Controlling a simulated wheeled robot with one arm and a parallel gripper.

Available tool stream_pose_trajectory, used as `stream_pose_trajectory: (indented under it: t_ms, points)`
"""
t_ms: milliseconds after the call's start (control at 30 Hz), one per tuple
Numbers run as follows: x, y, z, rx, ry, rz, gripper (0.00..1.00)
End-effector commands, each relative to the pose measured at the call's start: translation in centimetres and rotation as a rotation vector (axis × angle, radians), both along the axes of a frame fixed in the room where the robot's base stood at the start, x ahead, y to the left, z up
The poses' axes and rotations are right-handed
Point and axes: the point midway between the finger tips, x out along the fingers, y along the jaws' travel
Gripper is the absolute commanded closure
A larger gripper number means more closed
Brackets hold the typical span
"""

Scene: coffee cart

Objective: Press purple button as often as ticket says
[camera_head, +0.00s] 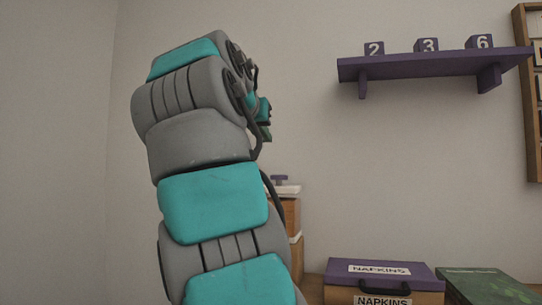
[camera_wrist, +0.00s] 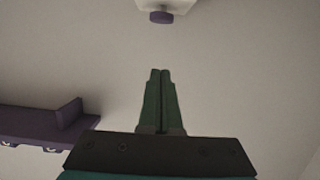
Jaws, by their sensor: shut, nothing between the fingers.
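The purple button (camera_head: 280,178) shows in the head view, on a white base (camera_head: 286,189) on top of a wooden stand, just right of my arm. In the wrist view the purple button (camera_wrist: 161,17) and its white base (camera_wrist: 166,4) show at the top edge, and the picture is upside down. My gripper (camera_wrist: 160,72) is shut and empty, its green fingers together and apart from the button. In the head view my arm hides most of the gripper. I see no ticket that I can read.
A purple shelf (camera_head: 432,64) on the wall holds cubes marked 2 (camera_head: 374,49), 3 (camera_head: 427,45) and 6 (camera_head: 480,42). A purple-lidded napkins box (camera_head: 379,272) and a green-topped thing (camera_head: 484,287) stand at lower right. A wooden frame (camera_head: 532,95) is at the right edge.

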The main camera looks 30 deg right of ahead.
Motion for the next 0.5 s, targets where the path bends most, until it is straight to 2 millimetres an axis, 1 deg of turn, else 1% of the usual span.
stream_pose_trajectory:
  t_ms: [167,267,500]
  points:
    - [0.9,-1.1,-0.4,0.001,0.001,-0.001,1.00]
    - [1.9,-2.1,-0.8,-0.001,0.001,0.000,1.00]
    - [4.8,-5.4,-2.0,0.003,0.003,-0.002,1.00]
